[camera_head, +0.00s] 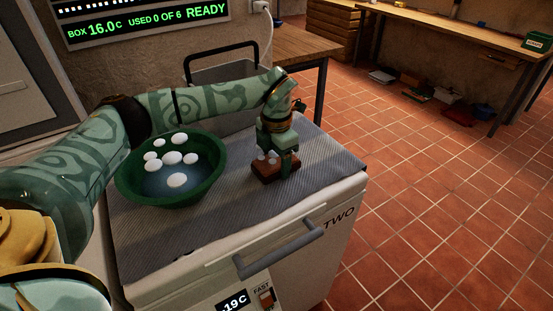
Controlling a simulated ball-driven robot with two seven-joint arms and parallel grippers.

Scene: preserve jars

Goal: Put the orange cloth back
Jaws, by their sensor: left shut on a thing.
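My left gripper (278,158) points down over the right part of the grey ribbed mat (225,222) on the white chest lid. It is shut on a small reddish-brown block-like thing (266,176), which I take to be the folded orange cloth. The fingers hide part of it. It is low at the mat; I cannot tell whether it touches. No other orange cloth shows. My right gripper is not in view.
A green bowl (128,188) with several white round things stands on the mat, left of the gripper, under my left arm. The chest has a grey front handle (280,250). A wire-handled container (212,74) stands behind. Tiled floor lies right.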

